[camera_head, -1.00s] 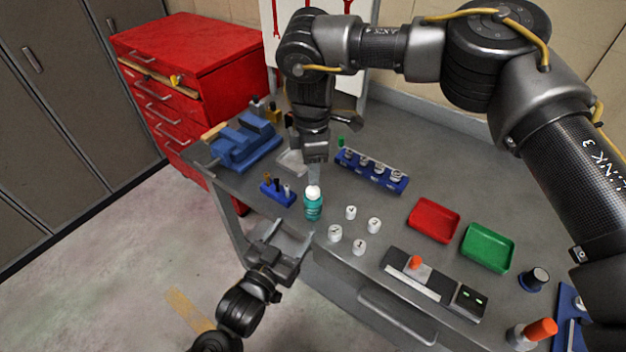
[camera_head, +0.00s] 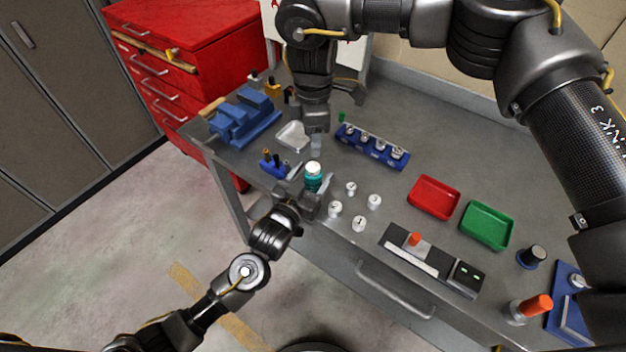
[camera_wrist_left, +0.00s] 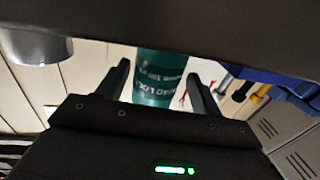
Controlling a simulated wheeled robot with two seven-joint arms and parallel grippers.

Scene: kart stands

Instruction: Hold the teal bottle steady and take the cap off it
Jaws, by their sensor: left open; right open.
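The teal bottle (camera_head: 313,184) stands upright near the table's front edge, with its white cap (camera_head: 313,167) on top. My left gripper (camera_head: 310,187) is low at the bottle, open, with a finger on either side. In the left wrist view the bottle (camera_wrist_left: 158,80) stands between the two dark fingers, with gaps showing on both sides; its top is hidden there by a dark band. My right gripper (camera_head: 317,146) points down just behind the bottle and cap in the head view. It is open, though its finger gap is hard to see.
Several white numbered pieces (camera_head: 351,188) stand right of the bottle. A small blue rack (camera_head: 275,170) is close on its left, and a long blue rack (camera_head: 371,152) lies behind. Red (camera_head: 434,196) and green (camera_head: 487,224) trays are farther right. A blue vise (camera_head: 243,118) stands back left.

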